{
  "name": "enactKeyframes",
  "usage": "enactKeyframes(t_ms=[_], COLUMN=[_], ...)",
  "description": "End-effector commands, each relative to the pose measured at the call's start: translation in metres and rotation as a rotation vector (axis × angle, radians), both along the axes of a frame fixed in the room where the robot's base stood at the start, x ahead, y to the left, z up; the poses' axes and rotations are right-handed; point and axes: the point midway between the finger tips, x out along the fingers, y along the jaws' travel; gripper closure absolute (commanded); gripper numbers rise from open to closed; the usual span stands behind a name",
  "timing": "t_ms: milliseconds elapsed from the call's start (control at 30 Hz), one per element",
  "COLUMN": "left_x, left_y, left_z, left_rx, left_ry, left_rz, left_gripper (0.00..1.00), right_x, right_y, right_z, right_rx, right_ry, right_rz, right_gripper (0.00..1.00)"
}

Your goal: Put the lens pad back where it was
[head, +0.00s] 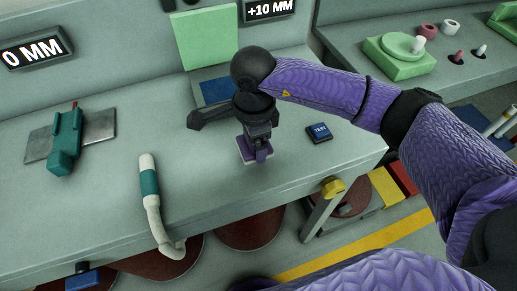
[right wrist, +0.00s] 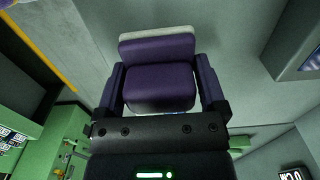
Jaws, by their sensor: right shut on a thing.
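The lens pad appears to be the purple block with a pale layer along one side (right wrist: 157,85), seen between my fingers in the right wrist view. In the head view it shows small and partly covered (head: 243,151), over the grey bench. My right gripper (head: 258,150) points down and is shut on it; the two fingers also show in the right wrist view (right wrist: 160,90). I cannot tell whether the pad touches the bench top or hangs just above it. My left gripper is not in view.
The grey bench (head: 105,190) carries a teal clamp-like tool on a metal plate (head: 68,140), a white and teal curved tool (head: 150,190) and a dark blue TEST button (head: 319,132). A blue panel (head: 214,92) lies behind my gripper.

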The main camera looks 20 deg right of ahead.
Motion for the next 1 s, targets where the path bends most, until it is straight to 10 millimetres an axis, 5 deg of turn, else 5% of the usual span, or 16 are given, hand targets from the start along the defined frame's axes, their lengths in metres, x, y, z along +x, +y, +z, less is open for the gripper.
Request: enactKeyframes(t_ms=[167,467,500,533,833,1000], left_x=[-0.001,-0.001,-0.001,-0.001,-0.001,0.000], left_y=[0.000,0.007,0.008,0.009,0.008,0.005], left_z=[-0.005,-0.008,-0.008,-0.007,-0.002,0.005], left_rx=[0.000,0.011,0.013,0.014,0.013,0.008], left_ry=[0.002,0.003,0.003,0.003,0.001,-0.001], left_rz=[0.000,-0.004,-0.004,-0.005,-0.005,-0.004], left_gripper=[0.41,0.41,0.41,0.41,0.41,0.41], right_x=[-0.001,0.000,0.000,0.000,0.000,0.001], right_y=[0.000,0.000,0.000,0.000,0.000,0.000], right_z=[-0.033,-0.036,-0.037,-0.036,-0.028,0.015], right_rx=[0.000,-0.001,-0.001,-0.001,0.000,0.000], right_ry=[0.003,0.000,0.000,0.000,-0.001,-0.006], right_rz=[-0.001,-0.001,-0.001,-0.001,-0.001,-0.001], right_gripper=[0.65,0.65,0.08,0.01,0.00,0.00])
